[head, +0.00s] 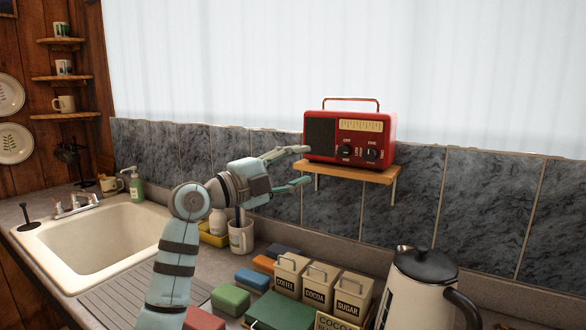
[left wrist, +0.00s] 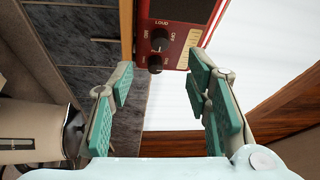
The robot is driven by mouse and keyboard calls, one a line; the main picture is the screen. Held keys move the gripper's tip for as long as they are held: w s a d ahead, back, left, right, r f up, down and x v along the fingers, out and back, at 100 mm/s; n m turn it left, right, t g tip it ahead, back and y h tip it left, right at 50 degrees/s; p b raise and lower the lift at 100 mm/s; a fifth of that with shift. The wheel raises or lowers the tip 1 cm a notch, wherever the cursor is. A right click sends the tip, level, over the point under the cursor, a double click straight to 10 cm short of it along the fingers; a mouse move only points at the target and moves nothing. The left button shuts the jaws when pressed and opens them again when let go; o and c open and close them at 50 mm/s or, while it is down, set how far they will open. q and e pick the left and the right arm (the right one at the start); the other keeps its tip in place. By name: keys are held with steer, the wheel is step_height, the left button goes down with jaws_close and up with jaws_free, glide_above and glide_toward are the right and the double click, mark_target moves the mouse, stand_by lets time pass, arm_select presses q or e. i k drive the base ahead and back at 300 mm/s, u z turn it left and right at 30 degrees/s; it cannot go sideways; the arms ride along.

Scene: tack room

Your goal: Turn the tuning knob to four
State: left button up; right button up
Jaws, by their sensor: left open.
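A red radio (head: 322,134) with a dark speaker grille, a pale dial and a carry handle stands on a small wooden wall shelf (head: 360,172). Its front has two black knobs, a left one (head: 346,151) and a right one (head: 372,154); their labels are too small to read surely. My left gripper (head: 306,165) is open and empty, just left of the radio and shelf edge in the head view. In the left wrist view, a black knob (left wrist: 159,40) with OFF, MID and LOUD markings and another dark knob (left wrist: 155,63) show between the fingers, apart from them.
Below the shelf, the counter holds coffee, cocoa and sugar canisters (head: 318,285), a kettle (head: 415,290), a mug (head: 241,238) and several coloured boxes. A sink (head: 95,235) is at left. Grey tiles (head: 480,200) back the shelf.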

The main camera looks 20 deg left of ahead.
mark_target(370, 154)
steer(key=k, duration=1)
